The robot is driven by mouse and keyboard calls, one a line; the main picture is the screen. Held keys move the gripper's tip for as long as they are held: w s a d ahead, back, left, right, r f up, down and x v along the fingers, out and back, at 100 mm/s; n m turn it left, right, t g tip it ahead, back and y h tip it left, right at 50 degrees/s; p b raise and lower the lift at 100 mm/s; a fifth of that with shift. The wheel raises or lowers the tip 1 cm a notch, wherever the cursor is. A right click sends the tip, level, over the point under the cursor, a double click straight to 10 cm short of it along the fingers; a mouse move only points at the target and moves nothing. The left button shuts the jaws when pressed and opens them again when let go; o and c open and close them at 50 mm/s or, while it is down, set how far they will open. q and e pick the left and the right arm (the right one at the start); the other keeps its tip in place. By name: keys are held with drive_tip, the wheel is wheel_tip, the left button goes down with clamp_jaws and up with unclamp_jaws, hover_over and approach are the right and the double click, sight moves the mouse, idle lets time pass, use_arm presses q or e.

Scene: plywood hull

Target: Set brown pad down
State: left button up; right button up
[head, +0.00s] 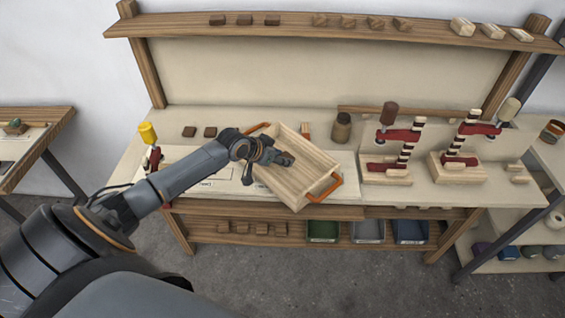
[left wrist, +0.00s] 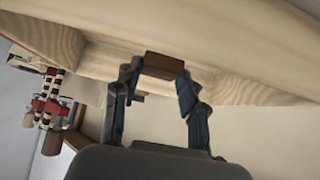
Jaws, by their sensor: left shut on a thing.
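My left gripper (head: 284,158) is shut on a small dark brown pad (left wrist: 165,64), which shows between its fingertips in the left wrist view. In the head view, the gripper is over the inside of a pale wooden tray (head: 318,160) with orange handles. The held pad is mostly hidden there, and I cannot tell whether it touches the tray. Two other brown pads (head: 189,131) (head: 210,132) lie on the bench to the left. My right gripper is not in view.
The workbench (head: 345,191) carries a brown jar (head: 341,128) behind the tray and clamps (head: 392,135) (head: 470,130) on wooden blocks to the right. A yellow-handled clamp (head: 148,135) stands at the left end. More brown pads (head: 244,19) sit on the upper shelf.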

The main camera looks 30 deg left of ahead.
use_arm(q)
drive_tip(key=shift+w+d+f, duration=0.1)
drive_tip(key=shift+w+f, duration=0.1)
wheel_tip(320, 180, down, 3)
drive_tip(key=shift+w+f, duration=0.1)
drive_tip(key=shift+f, duration=0.1)
drive_tip(key=o, duration=0.9)
drive_tip(key=shift+o, duration=0.2)
drive_tip(key=v, duration=1.2)
drive_tip(key=shift+b, duration=0.3)
